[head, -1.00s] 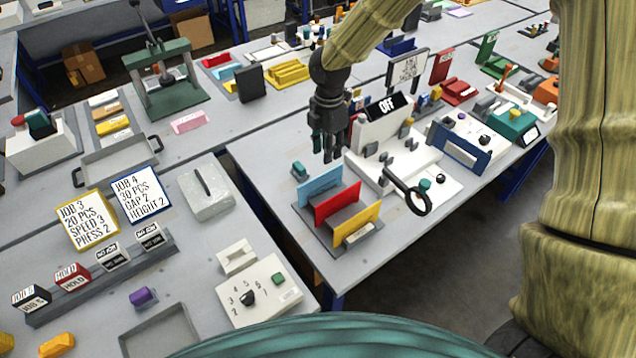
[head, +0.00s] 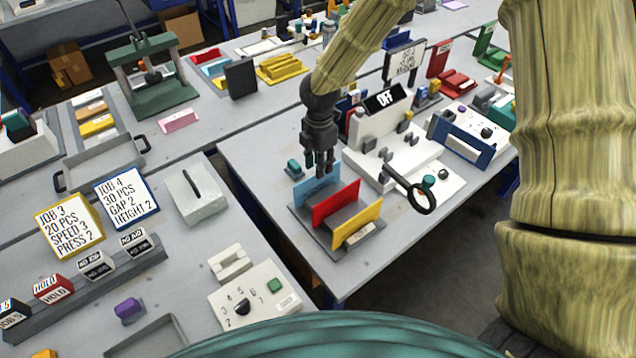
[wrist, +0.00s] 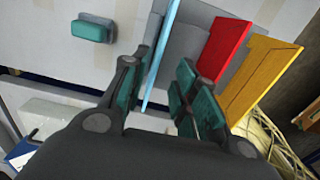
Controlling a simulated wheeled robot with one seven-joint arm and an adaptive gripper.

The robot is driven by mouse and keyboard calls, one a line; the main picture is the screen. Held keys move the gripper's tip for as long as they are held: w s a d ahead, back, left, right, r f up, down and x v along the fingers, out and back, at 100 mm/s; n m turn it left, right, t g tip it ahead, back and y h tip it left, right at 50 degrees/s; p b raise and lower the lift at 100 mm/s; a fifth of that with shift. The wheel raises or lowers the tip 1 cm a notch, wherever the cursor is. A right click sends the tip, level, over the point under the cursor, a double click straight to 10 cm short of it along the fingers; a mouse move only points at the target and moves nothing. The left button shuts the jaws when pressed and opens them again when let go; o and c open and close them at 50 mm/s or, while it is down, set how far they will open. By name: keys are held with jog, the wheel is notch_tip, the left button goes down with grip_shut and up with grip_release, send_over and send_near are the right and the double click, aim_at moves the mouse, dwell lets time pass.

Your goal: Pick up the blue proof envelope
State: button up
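The blue proof envelope (head: 316,191) stands upright in the back slot of a grey rack (head: 332,248). A red envelope (head: 336,203) and a yellow one (head: 357,225) stand in front of it. My gripper (head: 319,168) points down at the top edge of the blue envelope, overlapping it in the head view. In the wrist view my gripper (wrist: 158,88) is open, and the blue envelope (wrist: 160,55) shows edge-on between the fingers. The red envelope (wrist: 222,45) is just right of the right-hand fingers. I cannot tell whether any finger touches the blue envelope.
A small teal block (head: 294,167) lies behind the rack and also shows in the wrist view (wrist: 92,29). A white machine with an OFF sign (head: 383,98) and a black ring handle (head: 421,198) stands close on the right. The table is clear left of the rack.

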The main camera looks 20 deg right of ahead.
aim_at(318, 184)
jog(key=shift+w+a+f+p, duration=0.1)
jog(key=shift+f+p, duration=0.45)
jog(key=shift+f, duration=0.85)
jog(key=shift+w+f+p, duration=0.1)
jog(key=shift+f+p, duration=0.45)
jog(key=shift+f, duration=0.85)
jog(key=shift+c, duration=0.3)
grip_shut()
